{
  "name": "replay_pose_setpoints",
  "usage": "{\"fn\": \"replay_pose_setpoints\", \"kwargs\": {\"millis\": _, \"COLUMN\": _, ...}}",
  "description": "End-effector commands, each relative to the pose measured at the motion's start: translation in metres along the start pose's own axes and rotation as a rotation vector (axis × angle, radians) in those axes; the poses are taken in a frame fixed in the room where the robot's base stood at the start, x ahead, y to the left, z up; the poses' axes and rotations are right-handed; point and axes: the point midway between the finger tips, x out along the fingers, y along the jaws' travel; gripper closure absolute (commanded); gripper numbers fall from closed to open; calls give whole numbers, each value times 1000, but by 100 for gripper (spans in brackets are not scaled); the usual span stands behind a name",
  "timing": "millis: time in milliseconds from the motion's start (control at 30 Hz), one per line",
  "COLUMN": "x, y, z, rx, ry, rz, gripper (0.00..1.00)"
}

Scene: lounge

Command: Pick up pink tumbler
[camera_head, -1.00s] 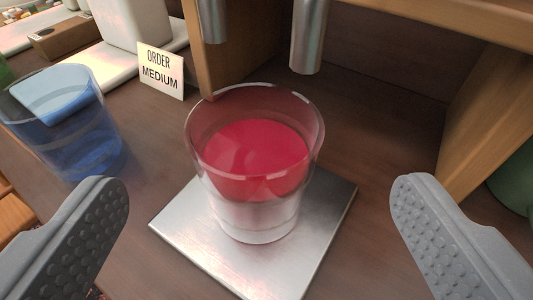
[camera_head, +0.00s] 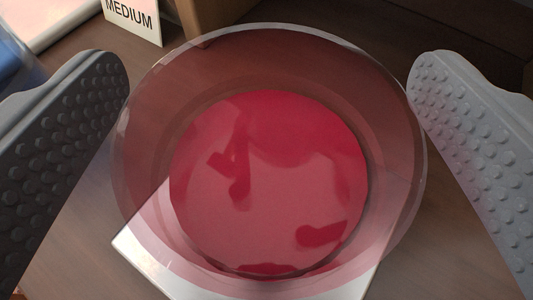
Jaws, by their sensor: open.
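The pink tumbler (camera_head: 268,185) fills the middle of the view. It is a clear pinkish cup with red liquid inside, seen from almost straight above. It stands on a square metal plate (camera_head: 150,245), part of which shows at its lower left. My gripper (camera_head: 268,95) is open, with one grey studded finger on each side of the tumbler. The fingers appear close to the rim on both sides, and nothing is held between them. I cannot tell whether either finger touches the rim.
A small card reading MEDIUM (camera_head: 133,18) stands at the upper left. A sliver of a blue cup (camera_head: 15,60) shows at the left edge, behind the left finger. A wooden panel (camera_head: 215,12) is behind the tumbler. Bare brown tabletop lies at the lower left.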

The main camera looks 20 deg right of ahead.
Motion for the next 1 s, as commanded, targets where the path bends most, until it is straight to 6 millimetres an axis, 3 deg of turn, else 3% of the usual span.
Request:
{"fn": "replay_pose_setpoints", "kwargs": {"millis": 67, "x": 0, "y": 0, "z": 0, "rx": 0, "ry": 0, "rz": 0, "gripper": 12}}
{"fn": "replay_pose_setpoints", "kwargs": {"millis": 100, "x": 0, "y": 0, "z": 0, "rx": 0, "ry": 0, "rz": 0, "gripper": 18}}
{"fn": "replay_pose_setpoints", "kwargs": {"millis": 333, "x": 0, "y": 0, "z": 0, "rx": 0, "ry": -1, "rz": 0, "gripper": 82}}
{"fn": "replay_pose_setpoints", "kwargs": {"millis": 400, "x": 0, "y": 0, "z": 0, "rx": 0, "ry": 0, "rz": 0, "gripper": 91}}
{"fn": "replay_pose_setpoints", "kwargs": {"millis": 1000, "x": -4, "y": 1, "z": -11, "rx": 0, "ry": -1, "rz": 1, "gripper": 91}}
